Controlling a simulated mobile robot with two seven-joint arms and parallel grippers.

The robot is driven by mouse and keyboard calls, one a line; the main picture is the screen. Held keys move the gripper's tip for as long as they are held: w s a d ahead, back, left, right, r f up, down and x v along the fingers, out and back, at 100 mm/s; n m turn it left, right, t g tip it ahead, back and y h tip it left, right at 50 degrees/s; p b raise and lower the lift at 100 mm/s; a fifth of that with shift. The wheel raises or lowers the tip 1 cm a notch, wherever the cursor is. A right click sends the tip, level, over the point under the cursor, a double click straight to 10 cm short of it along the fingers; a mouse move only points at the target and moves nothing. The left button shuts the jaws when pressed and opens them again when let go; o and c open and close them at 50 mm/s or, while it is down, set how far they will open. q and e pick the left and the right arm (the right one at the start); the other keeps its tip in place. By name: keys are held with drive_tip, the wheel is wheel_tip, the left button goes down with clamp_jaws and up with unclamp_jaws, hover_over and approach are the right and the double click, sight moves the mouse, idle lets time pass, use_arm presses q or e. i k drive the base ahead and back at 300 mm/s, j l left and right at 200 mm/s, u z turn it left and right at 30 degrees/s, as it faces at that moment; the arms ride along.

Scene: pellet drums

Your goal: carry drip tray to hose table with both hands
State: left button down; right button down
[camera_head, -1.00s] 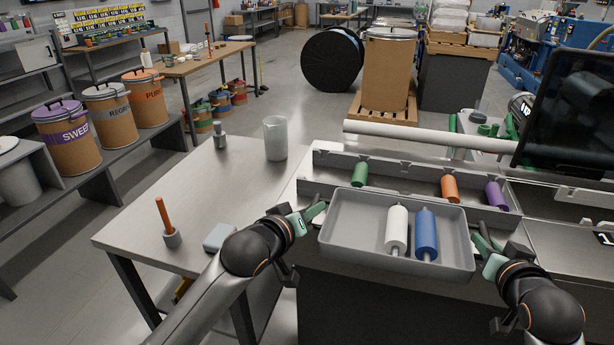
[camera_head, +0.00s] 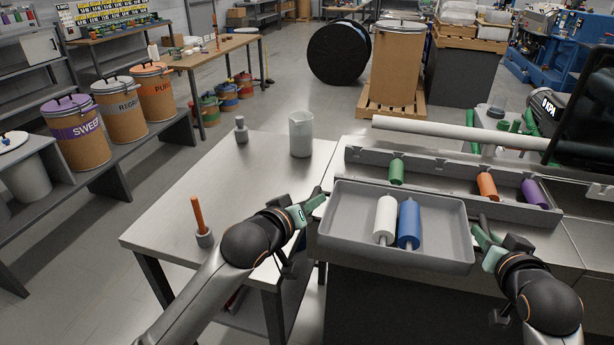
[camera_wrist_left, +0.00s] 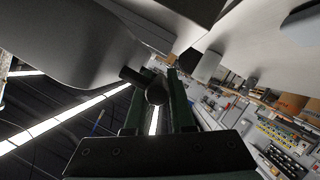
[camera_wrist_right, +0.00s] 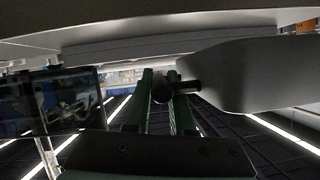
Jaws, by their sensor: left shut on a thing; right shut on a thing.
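The grey drip tray (camera_head: 345,243) hangs between my two grippers in the head view, in front of the bench with the long rack. It holds a white roller (camera_head: 386,218) and a blue roller (camera_head: 409,224). My left gripper (camera_head: 314,203) is shut on the knob at the tray's left end, and the knob (camera_wrist_left: 156,92) shows between its fingers in the left wrist view. My right gripper (camera_head: 480,232) is shut on the right end's knob (camera_wrist_right: 163,92). The tray looks about level. A steel table (camera_head: 190,204) stands to the left; I cannot tell whether it is the hose table.
The steel table carries an orange-handled tool (camera_head: 199,215), a clear beaker (camera_head: 301,134) and a small grey bottle (camera_head: 241,131). The rack (camera_head: 440,182) behind the tray holds green, orange and purple rollers. A white pipe (camera_head: 450,131) lies beyond. The table's middle is clear.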

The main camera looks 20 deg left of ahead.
sight(246, 194)
drive_tip(key=j, duration=0.95)
drive_tip(key=i+j, duration=0.1)
drive_tip(key=j, duration=0.8)
drive_tip(key=i+j, duration=0.15)
drive_tip(key=i, duration=0.15)
drive_tip(key=i+j, duration=0.15)
drive_tip(key=i, duration=0.15)
